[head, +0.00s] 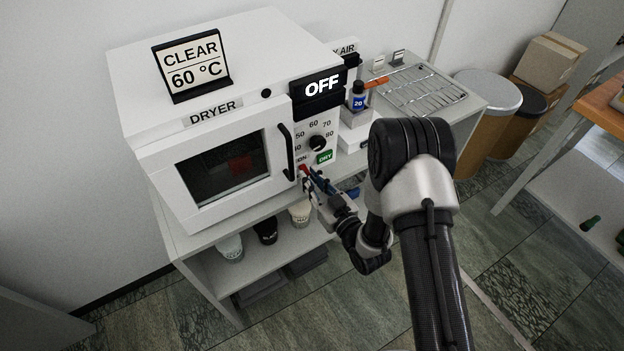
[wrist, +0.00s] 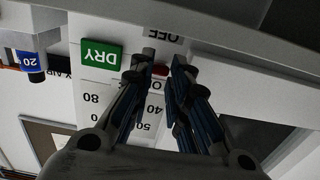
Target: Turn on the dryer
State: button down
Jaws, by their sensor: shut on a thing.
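The dryer (head: 225,118) is a white box with a dark window in its closed door; something red shows inside. Its display (head: 318,88) reads "OFF". A black dial (head: 317,143) and a green DRY label (head: 324,157) are on its right panel; the label is upside down in the wrist view (wrist: 101,54). A small red switch (head: 304,168) sits low on this panel, between an "ON" mark and, in the wrist view, an "OFF" mark (wrist: 165,34). My gripper (head: 310,177) is at the switch, its blue-padded fingers (wrist: 160,68) shut on it and hiding most of it.
A sign (head: 192,64) on top reads "CLEAR 60 °C". A bottle labelled 20 (head: 358,97) stands right of the dryer, near a wire rack (head: 424,92). Several cups, including a black one (head: 266,231), stand on the shelf below. The dryer's door handle (head: 287,152) is close to my gripper.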

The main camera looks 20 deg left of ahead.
aim_at(304, 168)
notch_tip(304, 168, up, 2)
jog(key=g+h+p, duration=0.1)
jog(key=p, duration=0.3)
jog(key=shift+g+h, duration=0.3)
jog(key=shift+h, duration=0.1)
jog(key=r+g+h+p, duration=0.1)
jog(key=p, duration=0.2)
jog(key=shift+a+r+h, duration=0.1)
jog(key=shift+h, duration=0.2)
jog(key=g+h+p, duration=0.1)
jog(key=g+p, duration=0.1)
jog(key=p, duration=0.1)
jog(key=shift+w+a+r+h, duration=0.15)
jog(key=shift+r+h, duration=0.2)
jog(key=shift+h, duration=0.05)
jog(key=shift+h+p, duration=0.3)
jog(key=shift+p, duration=0.05)
jog(key=shift+g, duration=0.3)
jog(key=c, duration=1.8)
grip_release()
jog(key=shift+w, duration=0.1)
